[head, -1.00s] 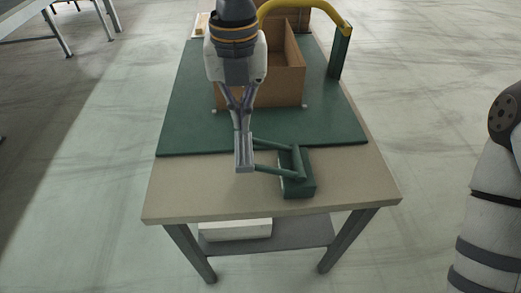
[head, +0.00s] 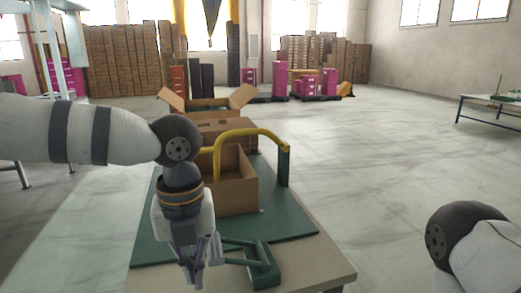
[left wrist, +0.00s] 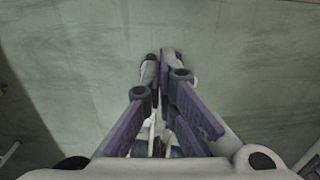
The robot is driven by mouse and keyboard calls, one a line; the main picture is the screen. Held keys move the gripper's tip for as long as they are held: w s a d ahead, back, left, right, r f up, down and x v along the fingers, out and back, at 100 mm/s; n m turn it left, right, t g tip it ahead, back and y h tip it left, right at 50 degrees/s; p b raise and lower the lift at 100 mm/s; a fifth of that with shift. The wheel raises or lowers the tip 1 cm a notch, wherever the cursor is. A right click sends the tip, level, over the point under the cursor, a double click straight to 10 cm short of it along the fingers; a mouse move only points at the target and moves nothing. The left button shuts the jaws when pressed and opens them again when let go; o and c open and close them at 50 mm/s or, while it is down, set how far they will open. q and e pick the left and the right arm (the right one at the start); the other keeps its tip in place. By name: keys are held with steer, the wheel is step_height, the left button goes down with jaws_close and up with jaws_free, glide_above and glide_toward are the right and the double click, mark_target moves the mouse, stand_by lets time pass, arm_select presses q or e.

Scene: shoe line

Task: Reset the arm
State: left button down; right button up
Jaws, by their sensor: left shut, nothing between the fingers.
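My left arm comes in from the left in the head view. My left gripper (head: 197,284) points down near the front left of the work table, and its fingers are together with nothing between them. The left wrist view shows the fingers (left wrist: 160,56) almost touching at the tips, with only bare floor behind them. Part of my right arm shows at the lower right of the head view, but its gripper is out of frame.
The table (head: 322,272) carries a green mat (head: 290,222), an open cardboard box (head: 238,193), a yellow arched handle (head: 247,133) on a green post, and a green bracket (head: 264,268) close right of my left gripper. Stacked cartons (head: 125,60) stand far back.

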arm_select(q)
steer(key=s+a+f+m+t+y, duration=0.2)
steer(key=a+f+m, duration=0.2)
steer(key=f+m, duration=0.65)
steer(key=s+a+f+m+t+y, duration=0.15)
steer(key=a+f+m, duration=0.25)
steer(key=f+m, duration=0.65)
steer(key=s+a+f+m+g+h, duration=0.1)
steer(key=s+f+m, duration=0.1)
steer(key=s+m, duration=0.4)
steer(key=s+a+f+m+g+h, duration=0.1)
steer(key=s+f+m+g, duration=0.1)
steer(key=s+m, duration=0.4)
steer(key=s+a+f+m+g+h, duration=0.1)
steer(key=s+m, duration=0.4)
steer(key=s, duration=0.9)
step_height(320, 180, down, 2)
steer(key=shift+f+m+g, duration=0.25)
steer(key=shift+m+g, duration=0.15)
steer(key=shift+g, duration=0.05)
steer(key=shift+a+h, duration=0.1)
steer(key=shift+h, duration=0.15)
